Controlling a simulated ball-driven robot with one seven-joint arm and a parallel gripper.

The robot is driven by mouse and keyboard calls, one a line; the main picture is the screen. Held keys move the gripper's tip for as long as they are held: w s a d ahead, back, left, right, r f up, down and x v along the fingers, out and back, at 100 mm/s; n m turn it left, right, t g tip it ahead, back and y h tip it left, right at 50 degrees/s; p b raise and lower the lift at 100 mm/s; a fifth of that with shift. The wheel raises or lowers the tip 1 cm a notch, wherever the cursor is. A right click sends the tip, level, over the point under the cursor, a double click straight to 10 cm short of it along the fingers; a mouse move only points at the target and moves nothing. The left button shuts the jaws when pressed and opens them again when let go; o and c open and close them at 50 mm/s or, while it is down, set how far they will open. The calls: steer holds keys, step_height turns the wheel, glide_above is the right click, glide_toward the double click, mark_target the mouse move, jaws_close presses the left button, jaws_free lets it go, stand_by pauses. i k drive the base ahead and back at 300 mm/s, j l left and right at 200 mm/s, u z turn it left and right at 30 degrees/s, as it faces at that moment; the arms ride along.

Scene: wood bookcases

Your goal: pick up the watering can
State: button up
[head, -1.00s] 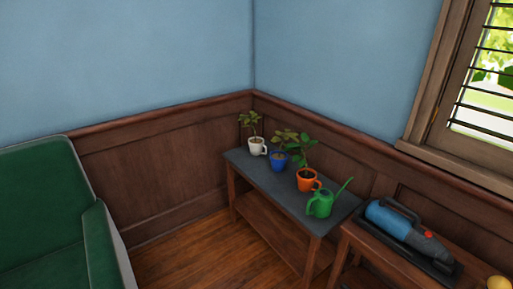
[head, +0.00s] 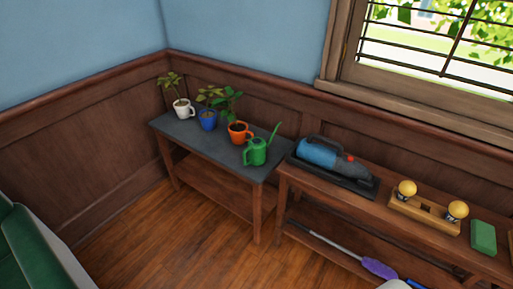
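The green watering can (head: 256,152) stands upright at the right end of a grey-topped wooden table (head: 195,147) in the head view. Its spout points up and to the right. An orange mug with a plant (head: 238,133) stands just behind and to the left of it. My gripper does not show in this view.
A blue mug (head: 208,120) and a white mug (head: 183,108) with plants stand farther left. A second wooden table on the right holds a blue handheld vacuum (head: 318,154), two yellow bulbs on a wooden holder (head: 424,212) and a green block (head: 483,237). Wood floor (head: 185,225) is clear in front.

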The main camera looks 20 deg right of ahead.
mark_target(256, 149)
steer(key=i+j+z, duration=0.2)
steer(key=i+j, duration=0.15)
steer(key=i+j+z, duration=0.2)
steer(key=i+j, duration=0.15)
steer(key=i+j+z, duration=0.2)
steer(key=i+j, duration=0.15)
steer(key=i+j+z, duration=0.2)
steer(key=j, duration=0.4)
steer(key=i, duration=0.1)
